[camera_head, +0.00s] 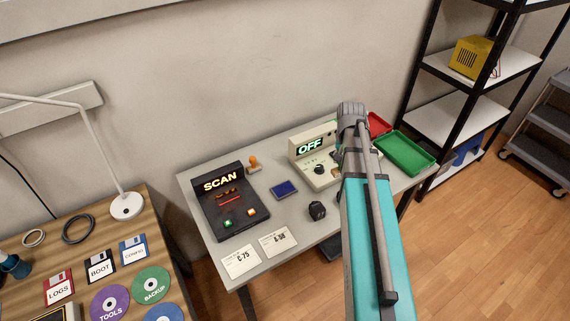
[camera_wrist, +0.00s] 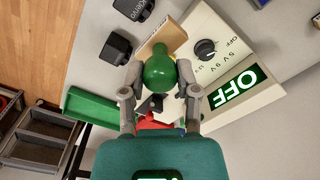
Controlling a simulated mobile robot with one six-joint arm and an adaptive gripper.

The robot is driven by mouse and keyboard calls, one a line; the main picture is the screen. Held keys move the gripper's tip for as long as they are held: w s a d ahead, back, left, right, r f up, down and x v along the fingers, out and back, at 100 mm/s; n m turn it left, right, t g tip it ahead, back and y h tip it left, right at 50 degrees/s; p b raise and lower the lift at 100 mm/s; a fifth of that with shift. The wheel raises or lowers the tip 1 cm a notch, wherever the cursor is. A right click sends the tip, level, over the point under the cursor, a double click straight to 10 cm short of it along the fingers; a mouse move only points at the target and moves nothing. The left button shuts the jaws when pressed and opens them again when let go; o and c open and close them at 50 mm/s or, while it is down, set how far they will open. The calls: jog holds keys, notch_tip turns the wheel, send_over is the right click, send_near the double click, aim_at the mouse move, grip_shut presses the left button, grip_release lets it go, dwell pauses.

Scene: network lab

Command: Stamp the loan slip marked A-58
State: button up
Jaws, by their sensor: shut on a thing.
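Two white slips lie at the table's front edge in the head view. One slip (camera_head: 241,261) reads C-75; the other slip (camera_head: 278,241) ends in 58, its first letter too small to be sure of. A blue ink pad (camera_head: 285,189) lies behind them. An orange-handled stamp (camera_head: 253,163) stands beside the SCAN unit. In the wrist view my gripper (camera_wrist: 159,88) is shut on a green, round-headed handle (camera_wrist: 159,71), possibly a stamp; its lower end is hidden. My arm hides the gripper in the head view.
The black SCAN unit (camera_head: 226,201) stands at left on the grey table (camera_head: 265,215). The OFF unit (camera_head: 312,155) is close beside my gripper. A green tray (camera_head: 407,152) and red tray (camera_head: 378,124) lie at right. A black block (camera_head: 317,211) lies right of the pad.

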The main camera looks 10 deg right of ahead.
jog(key=w+a+f+b, duration=0.2)
jog(key=w+a, duration=0.1)
jog(key=a, duration=0.6)
jog(key=w+a+f+n+b, duration=0.1)
jog(key=w+a+f+b, duration=0.1)
jog(key=a, duration=0.7)
jog(key=shift+w+a+f, duration=0.25)
jog(key=shift+w+a, duration=0.1)
jog(key=shift+w, duration=0.4)
jog(key=shift+f+b, duration=0.1)
jog(key=shift+b, duration=0.2)
notch_tip(320, 180, down, 6)
jog(key=b, duration=0.5)
jog(key=shift+b, duration=0.4)
jog(key=shift+f+b, duration=0.45)
jog(key=shift+b, duration=0.1)
dwell(1.3)
jog(key=shift+r, duration=0.1)
notch_tip(320, 180, up, 7)
jog(key=p, duration=0.7)
dwell(0.4)
dwell(0.5)
